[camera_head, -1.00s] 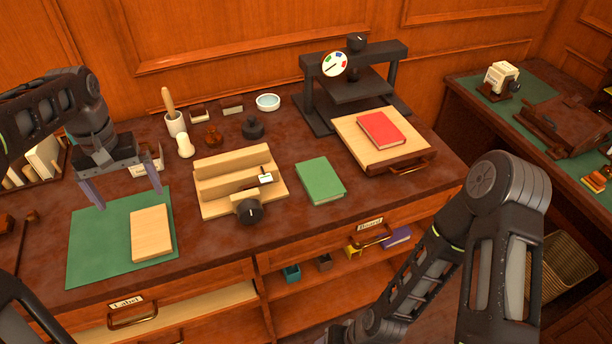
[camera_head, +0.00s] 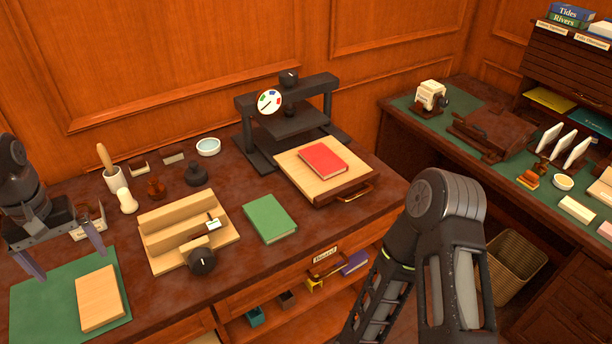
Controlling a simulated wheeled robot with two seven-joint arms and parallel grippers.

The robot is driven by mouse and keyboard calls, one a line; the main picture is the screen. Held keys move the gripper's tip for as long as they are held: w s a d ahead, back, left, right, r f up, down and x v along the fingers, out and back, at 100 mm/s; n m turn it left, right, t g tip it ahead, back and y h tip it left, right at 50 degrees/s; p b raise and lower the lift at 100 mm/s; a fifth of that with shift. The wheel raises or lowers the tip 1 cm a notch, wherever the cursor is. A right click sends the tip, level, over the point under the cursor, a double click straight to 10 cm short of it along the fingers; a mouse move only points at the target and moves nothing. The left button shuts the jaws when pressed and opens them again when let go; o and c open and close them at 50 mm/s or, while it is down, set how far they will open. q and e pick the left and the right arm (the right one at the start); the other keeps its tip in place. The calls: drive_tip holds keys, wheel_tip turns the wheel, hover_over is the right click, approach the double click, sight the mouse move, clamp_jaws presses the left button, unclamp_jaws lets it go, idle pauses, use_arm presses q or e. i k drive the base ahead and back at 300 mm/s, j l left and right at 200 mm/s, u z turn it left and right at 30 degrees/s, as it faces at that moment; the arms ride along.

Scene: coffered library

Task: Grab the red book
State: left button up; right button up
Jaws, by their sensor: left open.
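The red book (camera_head: 323,160) lies flat on the pale pull-out board (camera_head: 305,184) of the black press (camera_head: 288,127), at the middle of the head view. My left gripper (camera_head: 72,266) is at the far left, open and empty above the green mat (camera_head: 30,308), well away from the red book. My right arm shows at the lower right, in front of the desk; its gripper is out of the picture.
A green book (camera_head: 269,219) lies left of the press board. A wooden clamp block (camera_head: 182,232) with a black knob stands beside it. Small pots and stamps stand behind. A second desk with a green top (camera_head: 454,131) is at the right, a wicker basket (camera_head: 513,264) below.

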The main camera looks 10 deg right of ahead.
sight(319, 158)
drive_tip(key=i+l+z, duration=0.15)
drive_tip(key=l, duration=0.4)
drive_tip(key=i+l+z, duration=0.15)
drive_tip(key=i+l, duration=0.15)
drive_tip(key=l, duration=0.2)
drive_tip(key=i+l+z, duration=0.15)
drive_tip(key=i+l, duration=0.15)
drive_tip(key=l, duration=0.2)
drive_tip(key=i+l+z, duration=0.15)
drive_tip(key=i+l, duration=0.15)
drive_tip(key=l, duration=0.15)
